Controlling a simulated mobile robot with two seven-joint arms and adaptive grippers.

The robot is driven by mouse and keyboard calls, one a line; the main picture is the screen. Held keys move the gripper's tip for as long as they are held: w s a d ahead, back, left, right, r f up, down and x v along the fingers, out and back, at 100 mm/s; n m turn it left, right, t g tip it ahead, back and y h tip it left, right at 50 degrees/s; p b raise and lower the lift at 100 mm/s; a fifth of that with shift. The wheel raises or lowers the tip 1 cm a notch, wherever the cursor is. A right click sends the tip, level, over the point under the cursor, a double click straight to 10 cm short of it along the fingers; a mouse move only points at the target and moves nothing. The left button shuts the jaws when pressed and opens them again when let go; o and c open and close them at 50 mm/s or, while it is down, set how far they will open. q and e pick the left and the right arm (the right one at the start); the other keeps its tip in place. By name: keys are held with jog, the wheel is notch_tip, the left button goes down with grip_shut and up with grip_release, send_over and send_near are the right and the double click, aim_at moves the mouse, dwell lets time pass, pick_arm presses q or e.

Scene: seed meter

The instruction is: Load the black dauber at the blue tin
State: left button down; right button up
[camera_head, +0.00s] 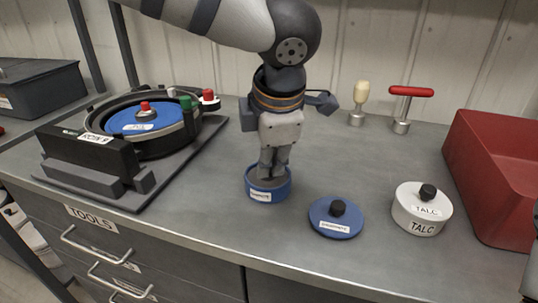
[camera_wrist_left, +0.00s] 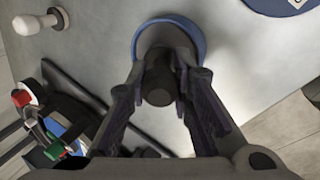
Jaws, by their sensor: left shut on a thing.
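The blue tin (camera_head: 266,194) stands open on the bench below my left gripper (camera_head: 270,172), with a white label on its front. In the left wrist view the tin's blue rim (camera_wrist_left: 200,38) shows beyond the fingers. My left gripper points straight down, its fingertips at the tin's mouth. It is shut on the black dauber, whose dark round end (camera_wrist_left: 157,90) shows between the fingers in the left wrist view. The dauber's lower end is hidden in or over the tin, so I cannot tell how deep it is.
A blue lid (camera_head: 322,226) with a black knob lies right of the tin. A closed white talc tin (camera_head: 421,222) and a red bin (camera_head: 500,160) stand farther right. The seed meter (camera_head: 155,145) is at left. A cream-handled tool (camera_head: 360,100) and a red-handled tool (camera_head: 404,110) stand behind.

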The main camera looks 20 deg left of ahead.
pick_arm(q)
jog(key=shift+f, duration=0.1)
jog(key=shift+r, duration=3.55)
